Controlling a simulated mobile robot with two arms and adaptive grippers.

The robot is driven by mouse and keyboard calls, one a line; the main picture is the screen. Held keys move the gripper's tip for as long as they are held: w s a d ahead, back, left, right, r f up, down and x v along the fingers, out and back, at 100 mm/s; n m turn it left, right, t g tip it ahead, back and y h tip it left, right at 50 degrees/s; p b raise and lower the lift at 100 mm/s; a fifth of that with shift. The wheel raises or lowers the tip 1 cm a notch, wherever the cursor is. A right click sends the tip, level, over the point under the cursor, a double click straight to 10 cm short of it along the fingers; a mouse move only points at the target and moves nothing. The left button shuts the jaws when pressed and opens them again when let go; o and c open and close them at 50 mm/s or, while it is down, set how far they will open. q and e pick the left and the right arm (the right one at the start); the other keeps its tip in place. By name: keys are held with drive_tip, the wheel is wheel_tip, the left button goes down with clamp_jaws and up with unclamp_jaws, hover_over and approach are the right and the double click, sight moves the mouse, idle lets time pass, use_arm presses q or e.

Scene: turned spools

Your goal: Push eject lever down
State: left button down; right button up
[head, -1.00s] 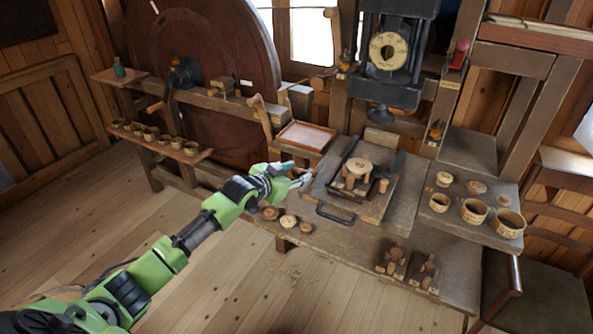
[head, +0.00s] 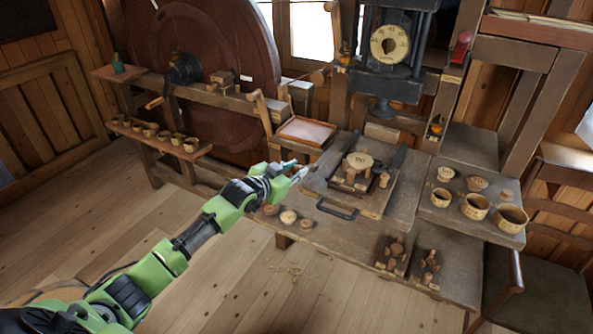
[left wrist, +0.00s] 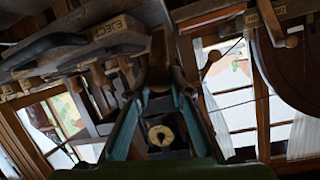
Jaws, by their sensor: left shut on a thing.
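My left gripper (head: 297,170) is at the left edge of the wooden press plate (head: 375,204), in front of the small tray. In the left wrist view, an EJECT label (left wrist: 108,27) sits on a wooden edge up and left of the fingers. A dark brown bar, apparently the eject lever (left wrist: 159,65), stands between the fingertips, and the gripper is shut on it. The gripper hides the lever in the head view. My right gripper is in neither view.
A round wooden piece (head: 358,161) stands on the plate, under the press with its dial (head: 390,44). A black handle (head: 337,211) sticks out in front. Turned spools (head: 289,217) lie nearby, and cups (head: 475,206) stand at right.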

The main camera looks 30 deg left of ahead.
use_arm(q)
wheel_tip(320, 180, down, 8)
drive_tip(key=s+t+b, duration=0.1)
drive_tip(key=s+b, duration=0.2)
drive_tip(key=b, duration=0.3)
drive_tip(key=shift+f+t, duration=0.15)
drive_tip(key=shift+t, duration=0.25)
drive_tip(key=c, duration=1.8)
unclamp_jaws()
drive_tip(key=shift+w, duration=0.15)
drive_tip(key=s, duration=0.3)
drive_tip(key=s+r, duration=0.1)
drive_tip(key=s, duration=0.3)
drive_tip(key=s+a+r, duration=0.1)
drive_tip(key=s, duration=0.3)
drive_tip(key=shift+s, duration=0.25)
